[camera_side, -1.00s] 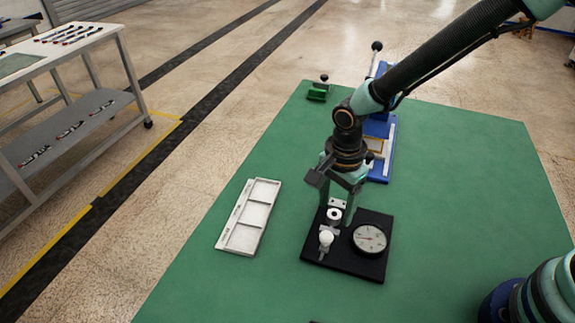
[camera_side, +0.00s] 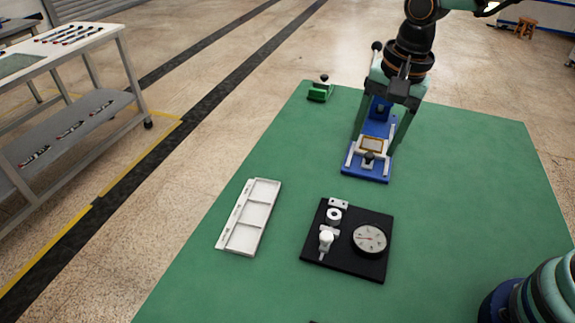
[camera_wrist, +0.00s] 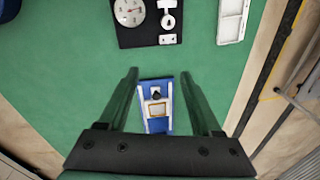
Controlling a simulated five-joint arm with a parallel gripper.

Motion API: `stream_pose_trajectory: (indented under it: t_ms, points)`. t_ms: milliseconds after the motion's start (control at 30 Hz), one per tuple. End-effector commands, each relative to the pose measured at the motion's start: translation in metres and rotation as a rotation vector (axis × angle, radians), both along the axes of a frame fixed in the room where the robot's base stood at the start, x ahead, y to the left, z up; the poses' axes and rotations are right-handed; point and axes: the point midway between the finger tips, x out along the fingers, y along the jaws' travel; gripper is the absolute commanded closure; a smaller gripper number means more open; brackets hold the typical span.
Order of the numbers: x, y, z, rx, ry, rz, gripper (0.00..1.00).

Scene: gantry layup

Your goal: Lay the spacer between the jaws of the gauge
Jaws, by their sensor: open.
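The gauge is a black plate (camera_side: 325,257) with a round white dial (camera_side: 369,239), lying on the green table. A pale ring, seemingly the spacer (camera_side: 333,214), lies on the plate between a small pale jaw block (camera_side: 338,203) and a pale knobbed jaw (camera_side: 326,238); whether it touches either is too small to tell. The ring also shows in the wrist view (camera_wrist: 168,21), clear of my fingers. My gripper (camera_side: 381,138) is open and raised, away from the gauge, beyond it. In the wrist view my gripper (camera_wrist: 159,75) has nothing between its fingertips.
A blue fixture (camera_side: 372,176) with a tan-framed piece (camera_side: 371,144) stands below my gripper. A white sectioned tray (camera_side: 242,237) lies left of the gauge. A small green block with a knob (camera_side: 319,92) is at the far edge.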

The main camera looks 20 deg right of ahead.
Motion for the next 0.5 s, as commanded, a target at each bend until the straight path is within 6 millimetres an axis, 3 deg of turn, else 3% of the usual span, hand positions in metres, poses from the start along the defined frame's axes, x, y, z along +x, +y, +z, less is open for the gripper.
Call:
stream_pose_trajectory:
  t_ms: [33,200,500]
  points:
    - [-0.004,-0.016,0.013,-0.003,-0.045,0.070,0.34]
    - [-0.023,-0.061,0.039,-0.066,-0.175,0.360,0.34]
    - [-0.057,-0.115,0.057,-0.261,-0.334,0.774,0.34]
